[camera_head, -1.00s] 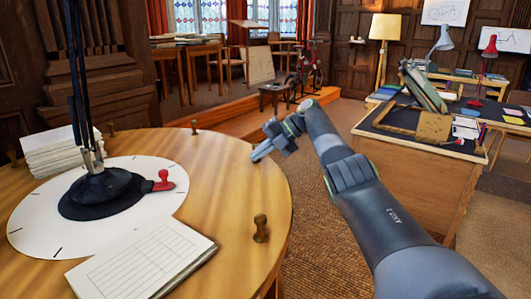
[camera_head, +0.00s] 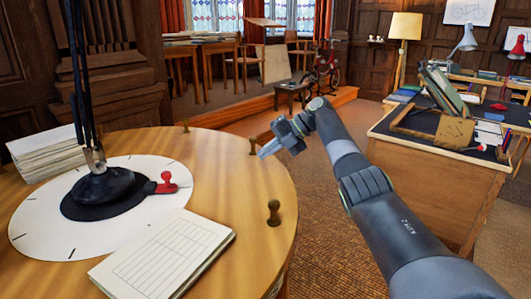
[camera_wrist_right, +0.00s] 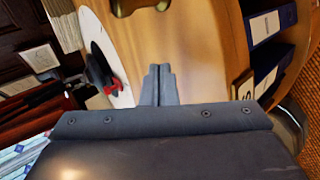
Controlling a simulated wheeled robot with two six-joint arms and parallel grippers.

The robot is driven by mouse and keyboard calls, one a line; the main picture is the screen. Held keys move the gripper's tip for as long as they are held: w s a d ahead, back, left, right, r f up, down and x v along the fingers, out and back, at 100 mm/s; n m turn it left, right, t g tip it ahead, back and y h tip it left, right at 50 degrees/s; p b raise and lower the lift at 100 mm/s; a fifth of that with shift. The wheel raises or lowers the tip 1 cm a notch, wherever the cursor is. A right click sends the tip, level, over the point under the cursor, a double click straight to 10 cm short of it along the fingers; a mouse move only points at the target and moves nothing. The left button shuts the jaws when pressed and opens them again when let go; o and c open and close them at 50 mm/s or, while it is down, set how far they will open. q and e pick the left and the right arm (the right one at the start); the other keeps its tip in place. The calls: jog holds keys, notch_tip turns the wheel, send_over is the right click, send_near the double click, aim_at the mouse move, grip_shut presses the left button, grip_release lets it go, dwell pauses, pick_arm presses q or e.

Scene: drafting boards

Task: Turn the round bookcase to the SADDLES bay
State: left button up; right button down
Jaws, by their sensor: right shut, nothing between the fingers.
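The round bookcase (camera_head: 225,250) has a wooden top with brass-coloured pegs around its rim. A near peg (camera_head: 273,212) stands at the right front, and a far peg (camera_head: 253,145) stands just behind my right gripper. A white dial (camera_head: 60,225) with a red pointer (camera_head: 166,183) lies around a lamp base. My right gripper (camera_head: 264,153) is shut and empty over the right rim. My left gripper is not in view.
A ruled notebook (camera_head: 160,255) and a paper stack (camera_head: 47,158) lie on the top. A desk (camera_head: 440,180) with books stands to the right. Carpet (camera_head: 320,230) lies clear between the desk and bookcase.

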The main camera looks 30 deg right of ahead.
jog(key=shift+s+a+r, duration=0.1)
jog(key=shift+s+r, duration=0.1)
jog(key=shift+r, duration=0.05)
jog(key=shift+r+p, duration=0.3)
pick_arm(q)
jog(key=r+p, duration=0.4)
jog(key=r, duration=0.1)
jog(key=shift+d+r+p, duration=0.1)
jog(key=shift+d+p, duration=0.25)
jog(key=shift+p, duration=0.05)
pick_arm(e)
notch_tip(320, 180, up, 7)
jog(key=shift+w, duration=0.1)
jog(key=shift+r, duration=0.1)
